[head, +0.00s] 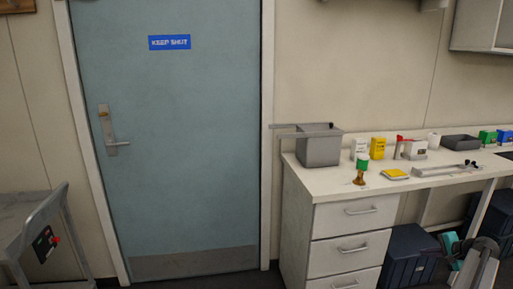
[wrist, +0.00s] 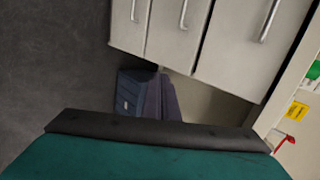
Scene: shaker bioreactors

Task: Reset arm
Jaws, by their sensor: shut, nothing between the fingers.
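My gripper (wrist: 155,128) fills the bottom of the wrist view as a wide teal body with a dark bar along its front edge. It is shut with nothing held. Past it the wrist view shows a tilted scene of drawers and floor. In the head view, a teal and grey part of my arm (head: 474,262) shows at the lower right, in front of the desk's knee space. The fingertips are not clearly visible there.
Dark blue crates (head: 408,255) stand underneath. A blue door (head: 180,150) is shut. A grey cart (head: 30,215) stands at left.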

